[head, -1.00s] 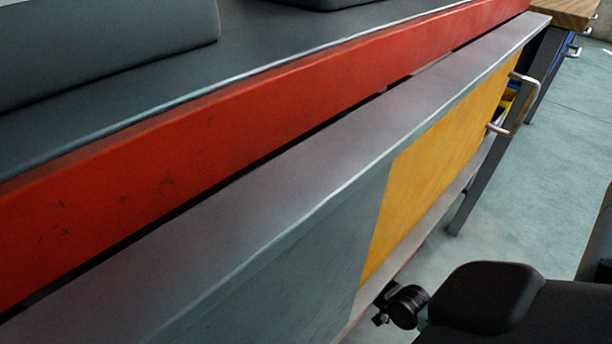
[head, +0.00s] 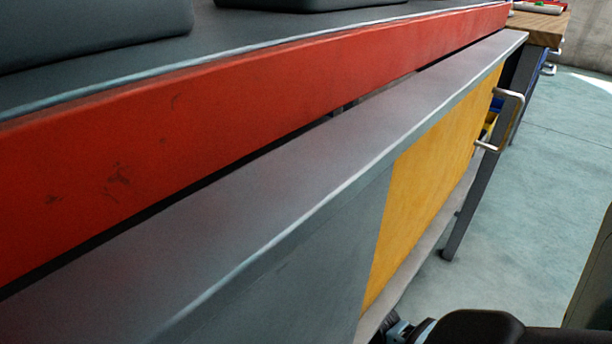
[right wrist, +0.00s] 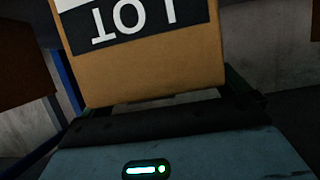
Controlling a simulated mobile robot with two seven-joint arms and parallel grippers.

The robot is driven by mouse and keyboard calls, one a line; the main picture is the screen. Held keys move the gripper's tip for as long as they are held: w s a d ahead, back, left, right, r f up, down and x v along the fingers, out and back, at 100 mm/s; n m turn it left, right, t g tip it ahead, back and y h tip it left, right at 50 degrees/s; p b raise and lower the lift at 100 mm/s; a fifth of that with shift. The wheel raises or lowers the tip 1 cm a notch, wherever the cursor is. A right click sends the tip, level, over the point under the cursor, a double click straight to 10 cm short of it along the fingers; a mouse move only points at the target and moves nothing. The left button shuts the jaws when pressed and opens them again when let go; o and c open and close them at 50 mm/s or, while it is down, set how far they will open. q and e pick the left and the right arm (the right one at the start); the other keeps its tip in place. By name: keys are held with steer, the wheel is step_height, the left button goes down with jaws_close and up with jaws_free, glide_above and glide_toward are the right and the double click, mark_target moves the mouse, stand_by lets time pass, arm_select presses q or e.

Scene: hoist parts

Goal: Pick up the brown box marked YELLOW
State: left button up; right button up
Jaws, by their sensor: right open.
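A brown cardboard box (right wrist: 150,73) fills the upper middle of the right wrist view. It carries a dark label band with large white letters, upside down and cut off by the frame edge, so I cannot read the whole marking. My right gripper (right wrist: 165,98) is open, its dark parts close below the box; I cannot tell whether it touches the box. No box marked YELLOW shows in the head view. My left gripper is not in view.
In the head view a bench with a red edge (head: 250,105) and a grey ledge (head: 300,170) runs diagonally. A yellow panel (head: 425,185) and a metal handle (head: 512,120) face the floor. A wood-topped table (head: 540,25) stands behind.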

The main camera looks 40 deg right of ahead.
steer(key=shift+w, duration=0.15)
steer(key=c, duration=1.9)
steer(key=shift+w+r, duration=0.1)
steer(key=shift+r, duration=0.05)
steer(key=shift+c, duration=0.3)
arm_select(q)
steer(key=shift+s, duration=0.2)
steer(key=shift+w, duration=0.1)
